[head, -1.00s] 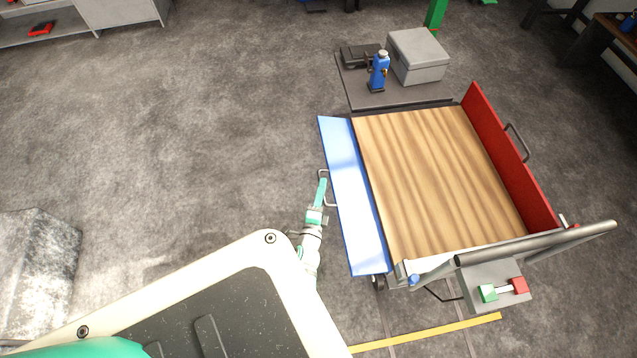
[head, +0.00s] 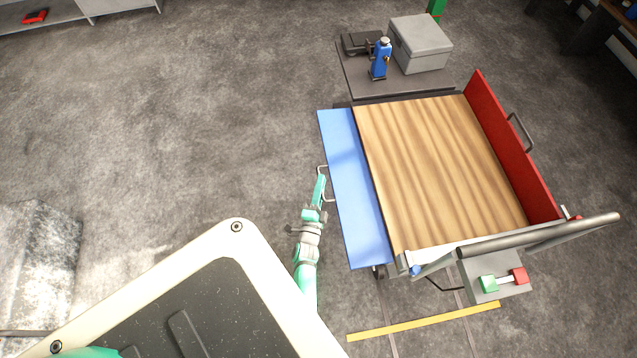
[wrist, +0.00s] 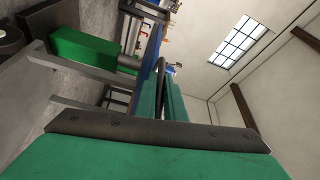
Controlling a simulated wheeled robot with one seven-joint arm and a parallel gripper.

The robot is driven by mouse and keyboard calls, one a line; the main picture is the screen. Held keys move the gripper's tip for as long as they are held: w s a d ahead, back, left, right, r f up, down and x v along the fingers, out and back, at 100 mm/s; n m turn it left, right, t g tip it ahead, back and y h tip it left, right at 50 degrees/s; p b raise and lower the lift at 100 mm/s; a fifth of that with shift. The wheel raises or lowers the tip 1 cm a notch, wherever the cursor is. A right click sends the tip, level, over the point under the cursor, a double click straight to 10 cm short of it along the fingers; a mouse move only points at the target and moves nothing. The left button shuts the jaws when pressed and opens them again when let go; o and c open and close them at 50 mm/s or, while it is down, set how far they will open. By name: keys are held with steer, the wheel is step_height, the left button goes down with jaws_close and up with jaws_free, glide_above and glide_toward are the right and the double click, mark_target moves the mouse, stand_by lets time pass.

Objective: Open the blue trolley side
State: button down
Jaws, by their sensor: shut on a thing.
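The blue trolley side (head: 356,190) is a long flat panel along the left edge of the trolley's wooden deck (head: 440,170). It is tilted outward, with its broad face showing from above. A bent metal handle (head: 323,168) sticks out from its left edge. My gripper (head: 321,187) is at that handle and shut on it. In the wrist view, my green fingers (wrist: 172,98) close around a dark curved bar, and a strip of the blue side (wrist: 150,90) shows behind them.
The red side (head: 510,145) stands up along the deck's right edge. A push bar (head: 540,238) and a box with green and red buttons (head: 495,280) are at the near end. A grey box (head: 420,45) and blue bottle (head: 381,60) stand beyond.

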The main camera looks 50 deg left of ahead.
steer(key=c, duration=1.8)
jaws_free()
steer(key=shift+c, duration=0.2)
steer(key=v, duration=1)
steer(key=shift+s+d, duration=0.25)
steer(key=shift+d, duration=0.05)
steer(key=shift+w, duration=0.1)
